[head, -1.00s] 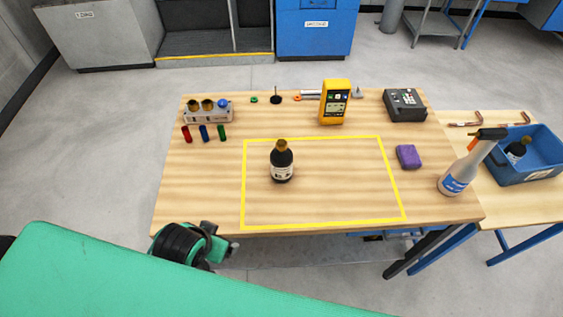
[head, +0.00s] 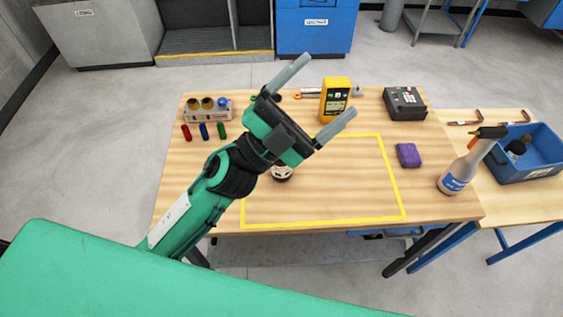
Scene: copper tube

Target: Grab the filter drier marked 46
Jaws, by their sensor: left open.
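A similar dark item (head: 517,149) lies tilted in the blue bin at the right. I cannot read a 46 on either, so I cannot tell which is the filter drier. My left gripper (head: 331,84) is open and empty, fingers wide apart. It is raised over the table and covers the middle in the picture. My right gripper is not in view.
A yellow meter (head: 335,101) and a black device (head: 404,104) stand at the back. A purple block (head: 409,155) and a spray bottle (head: 466,166) are at the right. The blue bin (head: 530,174) sits on a side table. The outline's front right is clear.

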